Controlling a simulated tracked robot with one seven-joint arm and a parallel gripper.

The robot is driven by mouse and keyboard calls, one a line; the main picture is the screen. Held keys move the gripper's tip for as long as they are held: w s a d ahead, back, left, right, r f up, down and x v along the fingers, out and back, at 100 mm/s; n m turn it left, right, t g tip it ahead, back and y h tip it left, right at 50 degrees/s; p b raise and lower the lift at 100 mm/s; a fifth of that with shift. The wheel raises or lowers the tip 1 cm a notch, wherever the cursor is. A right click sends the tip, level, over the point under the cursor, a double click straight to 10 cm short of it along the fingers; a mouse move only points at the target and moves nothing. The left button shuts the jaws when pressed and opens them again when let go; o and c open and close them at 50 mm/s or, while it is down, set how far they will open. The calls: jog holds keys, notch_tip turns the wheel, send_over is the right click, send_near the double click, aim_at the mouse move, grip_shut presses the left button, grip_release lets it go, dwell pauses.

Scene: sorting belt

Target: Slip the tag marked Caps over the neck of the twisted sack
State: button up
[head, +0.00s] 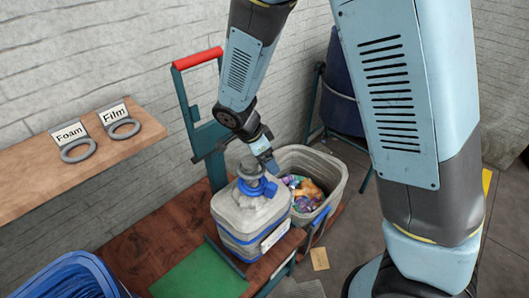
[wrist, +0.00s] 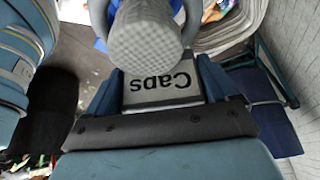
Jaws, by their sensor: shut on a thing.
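The grey sack (head: 248,215) stands upright with blue bands round it and a blue tie (head: 262,188) at its neck. Its twisted neck top shows as a grey textured knob (wrist: 152,35) in the wrist view. My gripper (wrist: 160,88) is shut on the Caps tag (wrist: 160,92), holding its white card. Grey ring sides (wrist: 190,20) of the tag show on both sides of the knob, which hides the rest. The ring appears to be around the neck's top; how far down is unclear. In the head view my gripper (head: 270,163) is just right of the neck.
A wall shelf (head: 30,195) at left holds the Foam tag (head: 77,148) and Film tag (head: 122,126). A grey bin (head: 322,160) with colourful waste stands close behind the sack. A red-handled trolley frame (head: 197,60) rises behind. A blue basket (head: 65,280) and green mat (head: 200,272) are in front.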

jog(key=shift+f, duration=1.1)
jog(key=o, duration=0.8)
jog(key=v, duration=1.3)
jog(key=shift+s+a+r, duration=0.1)
jog(key=shift+a+r, duration=0.05)
jog(key=shift+r, duration=0.15)
